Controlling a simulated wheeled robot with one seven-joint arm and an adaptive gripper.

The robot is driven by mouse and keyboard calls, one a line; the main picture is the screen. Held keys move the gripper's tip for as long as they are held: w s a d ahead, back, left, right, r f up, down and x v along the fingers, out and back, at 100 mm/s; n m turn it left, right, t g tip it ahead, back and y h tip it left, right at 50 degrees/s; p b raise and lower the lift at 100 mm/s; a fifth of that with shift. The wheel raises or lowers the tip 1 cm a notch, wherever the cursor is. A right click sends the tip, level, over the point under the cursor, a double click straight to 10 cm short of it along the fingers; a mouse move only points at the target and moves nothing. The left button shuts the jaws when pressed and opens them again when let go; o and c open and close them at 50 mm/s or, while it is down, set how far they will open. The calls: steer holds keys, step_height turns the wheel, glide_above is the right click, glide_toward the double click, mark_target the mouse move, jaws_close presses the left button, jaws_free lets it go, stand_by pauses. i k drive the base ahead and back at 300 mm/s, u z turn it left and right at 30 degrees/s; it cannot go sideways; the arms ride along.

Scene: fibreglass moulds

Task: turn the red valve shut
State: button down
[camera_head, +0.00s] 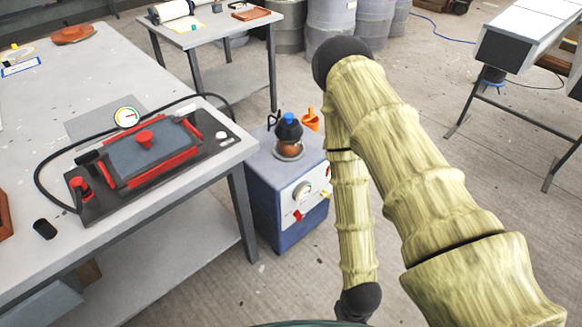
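Several red parts could be the red valve, and I cannot tell which one it is. A small red lever (298,215) is on the white front of the blue pump cabinet (265,205), below a round gauge. A red knob (79,184) stands at the left corner of the dark mould plate (150,165) on the table. My gripper is out of view.
The long grey table (60,250) fills the left, its corner close to the cabinet. A black hose (40,180) loops around the mould plate. A brown jar with a black lid and an orange cup (309,120) stand on the cabinet. Open floor (450,190) lies to the right.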

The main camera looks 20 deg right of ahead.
mark_target(299, 216)
steer(key=z, duration=1.45)
steer(key=k, duration=1)
steer(key=u, duration=1.15)
steer(key=i, duration=0.5)
steer(key=z, duration=0.05)
